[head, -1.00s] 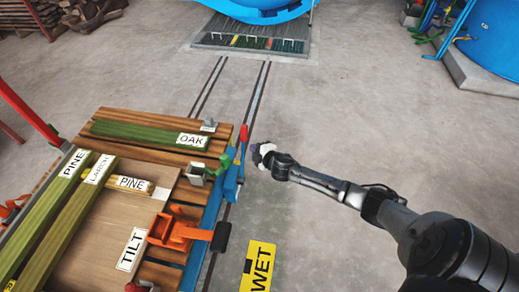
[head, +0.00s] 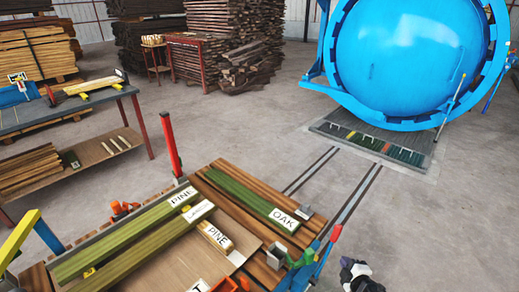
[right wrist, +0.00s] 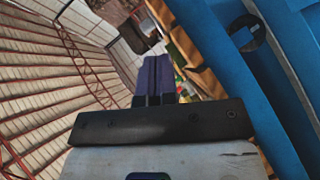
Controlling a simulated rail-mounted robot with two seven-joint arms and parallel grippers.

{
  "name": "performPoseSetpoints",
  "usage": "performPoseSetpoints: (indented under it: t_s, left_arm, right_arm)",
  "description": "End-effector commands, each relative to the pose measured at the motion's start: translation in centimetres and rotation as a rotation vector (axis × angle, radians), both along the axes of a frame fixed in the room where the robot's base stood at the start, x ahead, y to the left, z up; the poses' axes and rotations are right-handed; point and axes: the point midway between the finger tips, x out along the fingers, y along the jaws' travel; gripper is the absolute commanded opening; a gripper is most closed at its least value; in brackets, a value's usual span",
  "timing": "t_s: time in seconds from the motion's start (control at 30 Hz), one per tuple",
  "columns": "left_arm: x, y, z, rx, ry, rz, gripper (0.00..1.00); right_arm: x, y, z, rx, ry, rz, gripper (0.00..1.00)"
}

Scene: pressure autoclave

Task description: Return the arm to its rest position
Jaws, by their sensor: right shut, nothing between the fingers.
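My right gripper (head: 352,268) shows at the bottom edge of the head view, just right of the loading cart. Most of its arm is out of the frame. In the right wrist view its two purple fingers (right wrist: 154,78) are together with nothing between them. My left gripper is not in view.
The blue autoclave (head: 410,55) stands at the back right, with floor rails (head: 335,180) leading toward it. A workbench (head: 75,105) is at the left. Timber stacks (head: 235,35) stand behind. The floor right of the cart is clear.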

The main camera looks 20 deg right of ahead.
Motion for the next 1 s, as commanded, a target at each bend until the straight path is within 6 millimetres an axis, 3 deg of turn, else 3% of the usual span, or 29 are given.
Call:
performPoseSetpoints:
  t_s: [0.17,0.3,0.37,0.47,0.57,0.63,0.8,1.0]
  left_arm:
    - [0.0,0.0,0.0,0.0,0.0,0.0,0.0]
    - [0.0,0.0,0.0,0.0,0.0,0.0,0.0]
    - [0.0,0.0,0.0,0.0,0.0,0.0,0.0]
    - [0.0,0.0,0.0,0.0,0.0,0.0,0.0]
    - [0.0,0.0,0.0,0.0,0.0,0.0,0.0]
    - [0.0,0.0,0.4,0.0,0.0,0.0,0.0]
    - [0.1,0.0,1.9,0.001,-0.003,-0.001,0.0]
    - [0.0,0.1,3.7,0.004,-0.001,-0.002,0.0]
  right_arm:
    - [-0.2,-0.7,-0.3,-0.006,0.019,-0.042,0.0]
    - [-1.5,-2.8,-1.3,-0.008,0.101,-0.201,0.0]
    - [-2.1,-3.1,-0.9,0.01,0.135,-0.283,0.0]
    - [-3.2,-2.1,1.3,0.071,0.182,-0.406,0.0]
    - [-4.7,1.4,4.2,0.187,0.229,-0.488,0.0]
    - [-6.9,5.1,5.7,0.289,0.289,-0.516,0.0]
    - [-14.1,13.4,8.2,0.512,0.45,-0.503,0.0]
    - [-21.2,19.6,10.9,0.726,0.54,-0.452,0.0]
